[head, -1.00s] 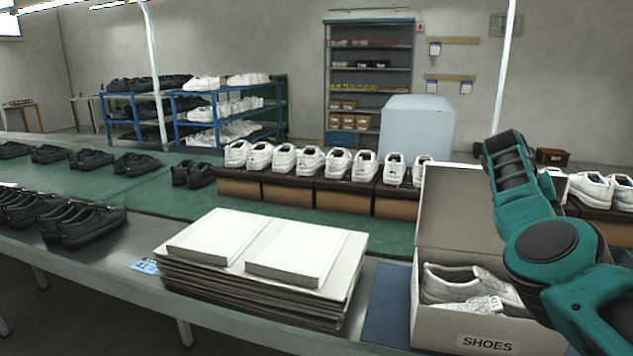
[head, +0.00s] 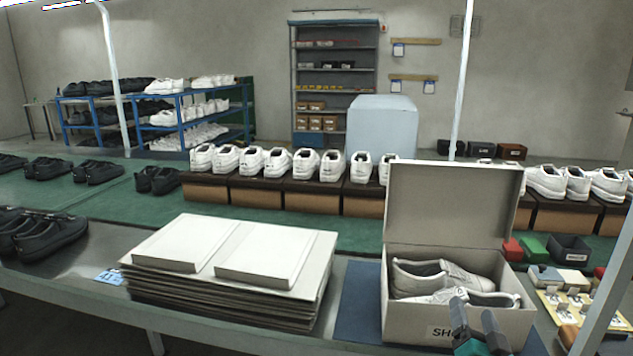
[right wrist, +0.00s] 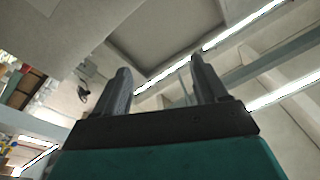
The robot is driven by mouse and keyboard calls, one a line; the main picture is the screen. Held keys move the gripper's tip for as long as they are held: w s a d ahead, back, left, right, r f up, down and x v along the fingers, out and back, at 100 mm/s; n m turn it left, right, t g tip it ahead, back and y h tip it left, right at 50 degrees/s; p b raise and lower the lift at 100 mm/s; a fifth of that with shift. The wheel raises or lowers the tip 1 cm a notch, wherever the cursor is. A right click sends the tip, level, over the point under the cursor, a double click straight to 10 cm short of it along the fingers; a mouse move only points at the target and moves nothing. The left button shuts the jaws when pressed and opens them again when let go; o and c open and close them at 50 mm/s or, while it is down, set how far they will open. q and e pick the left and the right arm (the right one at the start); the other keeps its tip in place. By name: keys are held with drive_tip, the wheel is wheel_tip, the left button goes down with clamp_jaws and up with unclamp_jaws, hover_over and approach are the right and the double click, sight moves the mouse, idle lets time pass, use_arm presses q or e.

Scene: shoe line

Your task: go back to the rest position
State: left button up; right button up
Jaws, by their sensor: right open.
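My right gripper (head: 477,322) shows at the bottom of the head view, in front of the open shoe box (head: 410,318), and covers part of its label. Its two grey fingers stand apart with nothing between them. In the right wrist view the fingers (right wrist: 160,90) are also apart and empty, pointing up toward the ceiling. The shoe box has its lid (head: 440,205) raised, and a pair of white shoes (head: 450,280) lies inside. My left gripper is in neither view.
A stack of flat cardboard with white lids (head: 230,265) lies left of the box on the metal table. A blue mat (head: 360,300) lies beside the box. Small bins (head: 570,250) and a parts tray (head: 575,305) are at the right. White shoes on brown boxes (head: 312,195) line the green belt.

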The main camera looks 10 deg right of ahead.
drive_tip(key=s+a+f+n+g+y, duration=0.3)
drive_tip(key=s+a+f, duration=0.5)
drive_tip(key=s, duration=0.3)
drive_tip(key=s+a+f+n+g+y, duration=0.4)
drive_tip(key=s+a+f+n, duration=0.3)
drive_tip(key=s+a, duration=0.3)
drive_tip(key=shift+s+f+n+g, duration=0.45)
drive_tip(key=shift+s+g, duration=0.25)
drive_tip(key=shift+s, duration=0.25)
drive_tip(key=shift+a, duration=0.1)
drive_tip(key=shift+c, duration=0.4)
